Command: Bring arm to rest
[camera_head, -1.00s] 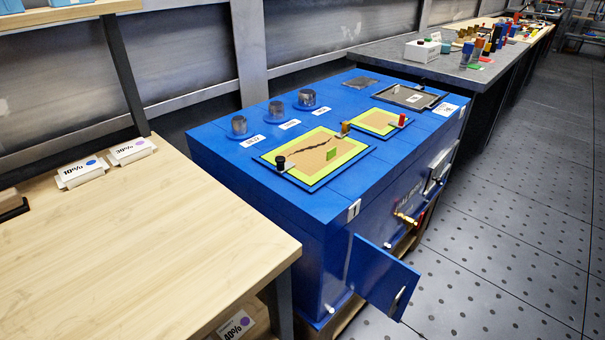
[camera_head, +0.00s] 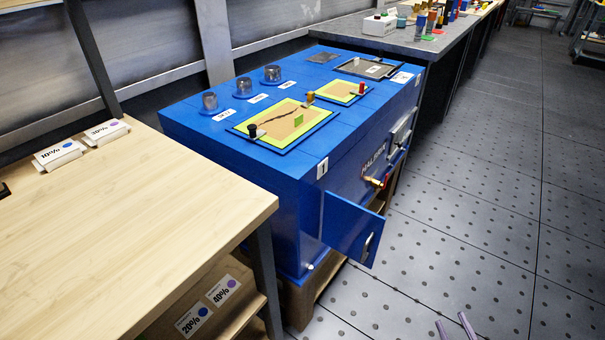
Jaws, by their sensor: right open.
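My right gripper (camera_head: 454,324) shows only as two thin pale fingertips at the bottom edge, right of centre. The fingers are apart with nothing between them, and bare floor lies behind them. The rest of my right arm is out of the picture. My left gripper and arm do not show. The blue workstation (camera_head: 240,165) stands in the middle, left of and farther away than the fingertips. Its small front door (camera_head: 352,228) hangs open.
A wooden table (camera_head: 120,215) fills the left, with labelled cards (camera_head: 60,154) on top and on a lower shelf. A grey bench (camera_head: 425,40) stands behind the workstation. The dotted floor (camera_head: 480,200) on the right is clear.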

